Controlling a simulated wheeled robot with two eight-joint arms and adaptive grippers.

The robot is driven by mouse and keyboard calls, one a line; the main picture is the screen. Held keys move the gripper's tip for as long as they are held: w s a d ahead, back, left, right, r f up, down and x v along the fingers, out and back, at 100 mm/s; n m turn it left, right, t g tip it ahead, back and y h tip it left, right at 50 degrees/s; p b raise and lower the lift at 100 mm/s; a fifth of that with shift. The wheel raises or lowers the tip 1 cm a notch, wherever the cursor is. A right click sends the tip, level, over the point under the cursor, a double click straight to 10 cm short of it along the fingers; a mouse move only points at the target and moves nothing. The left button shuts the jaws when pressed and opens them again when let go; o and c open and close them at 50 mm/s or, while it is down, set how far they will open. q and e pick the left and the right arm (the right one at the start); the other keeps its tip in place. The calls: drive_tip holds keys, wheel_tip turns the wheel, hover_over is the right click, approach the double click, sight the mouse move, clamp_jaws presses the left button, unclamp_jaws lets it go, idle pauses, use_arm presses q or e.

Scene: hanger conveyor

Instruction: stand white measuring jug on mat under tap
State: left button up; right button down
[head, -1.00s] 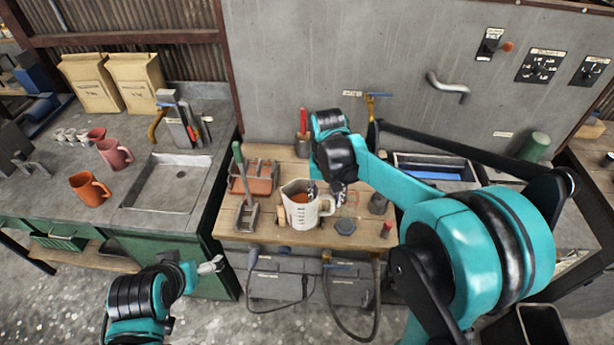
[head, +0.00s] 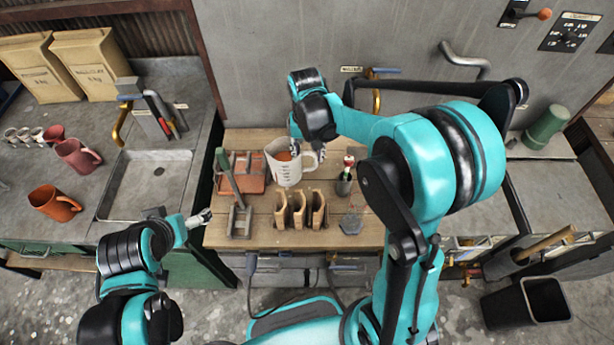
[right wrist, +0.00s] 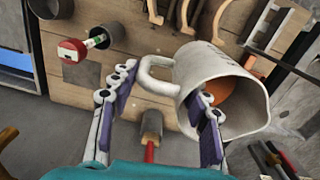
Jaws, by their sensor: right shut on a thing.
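The white measuring jug (head: 283,170) is over the back of the wooden bench, its handle to the right. Something orange shows inside its mouth. In the right wrist view the jug (right wrist: 225,85) and its handle lie at the fingers. My right gripper (head: 303,150) is shut on the jug at its handle side. Its fingers (right wrist: 160,120) show in the right wrist view. I cannot tell whether the jug touches the bench. A tap with a blue handle (head: 376,72) is on the wall to the right; a brass tap (head: 120,122) is at the sink. My left gripper (head: 200,218) is left of the bench.
A cup with a red-topped item (head: 345,182) is to the right. Orange (head: 54,205) and pink mugs stand by the sink.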

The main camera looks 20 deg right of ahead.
wheel_tip(320, 180, down, 13)
drive_tip(key=b, duration=0.2)
drive_tip(key=shift+w, duration=0.15)
drive_tip(key=c, duration=0.7)
unclamp_jaws()
drive_tip(key=shift+c, duration=0.2)
drive_tip(key=shift+r, duration=0.15)
